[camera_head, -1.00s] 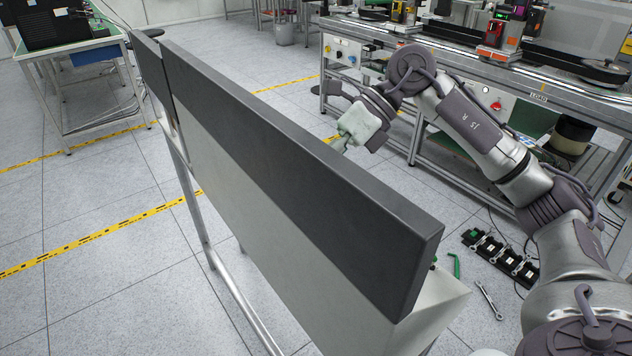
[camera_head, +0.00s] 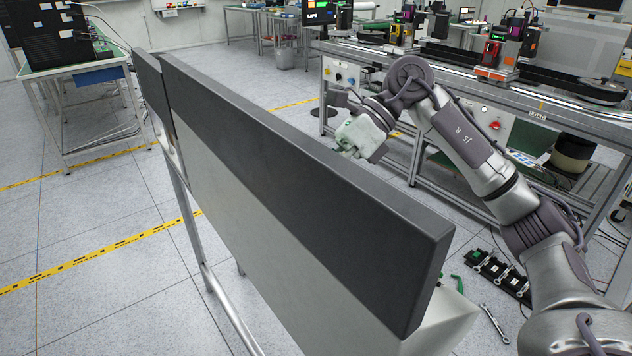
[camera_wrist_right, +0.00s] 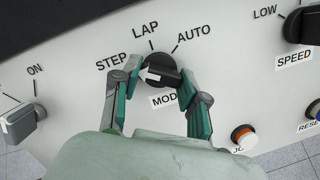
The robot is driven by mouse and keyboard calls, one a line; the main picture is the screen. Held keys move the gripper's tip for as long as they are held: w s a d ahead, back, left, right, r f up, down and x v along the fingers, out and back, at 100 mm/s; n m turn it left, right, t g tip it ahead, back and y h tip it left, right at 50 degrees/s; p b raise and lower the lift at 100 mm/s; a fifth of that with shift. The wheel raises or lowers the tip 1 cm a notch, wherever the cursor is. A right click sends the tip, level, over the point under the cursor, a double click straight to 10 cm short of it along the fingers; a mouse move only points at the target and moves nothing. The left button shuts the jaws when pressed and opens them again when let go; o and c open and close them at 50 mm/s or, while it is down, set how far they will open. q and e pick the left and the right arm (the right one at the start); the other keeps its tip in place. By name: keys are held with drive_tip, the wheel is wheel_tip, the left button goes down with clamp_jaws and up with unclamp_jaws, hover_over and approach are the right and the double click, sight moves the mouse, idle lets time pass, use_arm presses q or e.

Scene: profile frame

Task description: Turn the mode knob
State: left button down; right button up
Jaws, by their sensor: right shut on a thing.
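The mode knob (camera_wrist_right: 163,65) is a black knob with a white pointer mark on the pale control panel (camera_wrist_right: 80,78). The labels STEP, LAP and AUTO fan out above it, and MODE is printed below. The white mark points left, on the STEP side. My right gripper (camera_wrist_right: 158,77) is shut on the knob, one teal-padded finger on each side. In the head view my right gripper (camera_head: 347,147) is at the far side of the dark-topped panel (camera_head: 290,170), which hides the knob and the fingertips. My left gripper is not in view.
A speed knob (camera_wrist_right: 301,25) is at the right of the panel and an ON switch (camera_wrist_right: 22,122) at the left. An orange push button (camera_wrist_right: 244,136) sits low on the right. In the head view a workbench (camera_head: 450,85) stands behind my right arm.

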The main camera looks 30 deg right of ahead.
drive_tip(key=o, duration=1.1)
drive_tip(key=shift+o, duration=0.2)
drive_tip(key=v, duration=1.2)
